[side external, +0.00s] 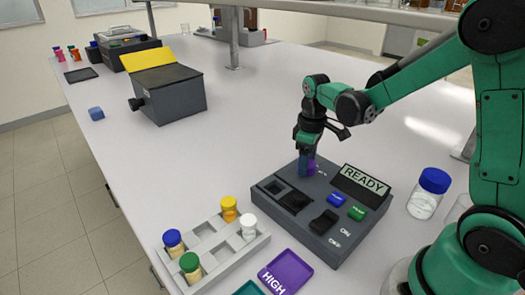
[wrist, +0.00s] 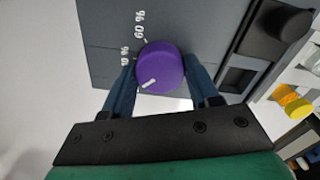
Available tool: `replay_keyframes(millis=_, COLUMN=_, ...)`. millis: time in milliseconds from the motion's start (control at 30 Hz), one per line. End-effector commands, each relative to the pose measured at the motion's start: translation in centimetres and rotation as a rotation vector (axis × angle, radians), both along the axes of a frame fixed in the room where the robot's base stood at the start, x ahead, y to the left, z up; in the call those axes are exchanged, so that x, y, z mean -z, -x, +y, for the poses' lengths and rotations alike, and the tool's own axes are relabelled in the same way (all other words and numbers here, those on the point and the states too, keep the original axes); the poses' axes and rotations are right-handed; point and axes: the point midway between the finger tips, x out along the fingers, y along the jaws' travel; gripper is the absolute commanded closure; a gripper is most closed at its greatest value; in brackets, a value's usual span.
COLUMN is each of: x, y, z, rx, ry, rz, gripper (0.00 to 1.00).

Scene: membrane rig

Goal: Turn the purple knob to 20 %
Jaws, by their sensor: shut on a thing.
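The purple knob (wrist: 160,66) stands on the dark grey rig (side external: 335,225). In the wrist view it has a white pointer line near its lower left edge. White labels beside it include "60 %" and another partly hidden one. My gripper (wrist: 158,85) is shut on the knob, one blue finger on either side. In the side view my gripper (side external: 308,168) reaches down to the rig's far side, and only a strip of the purple knob (side external: 312,166) shows beside the finger.
The rig has a "READY" display (side external: 361,182), a blue button (side external: 337,200), a green button (side external: 357,213) and a black switch (side external: 323,222). A grey rack (side external: 212,262) with several capped vials stands left of it, a blue-lidded jar (side external: 428,194) to its right.

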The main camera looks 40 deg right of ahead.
Motion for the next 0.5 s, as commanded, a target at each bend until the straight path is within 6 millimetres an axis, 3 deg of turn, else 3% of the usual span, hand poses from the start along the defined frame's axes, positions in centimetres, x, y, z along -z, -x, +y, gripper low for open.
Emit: replay_keyframes(millis=500, x=-0.04, y=-0.02, z=0.01, rx=-0.067, ry=0.000, rz=0.000, gripper=0.99)
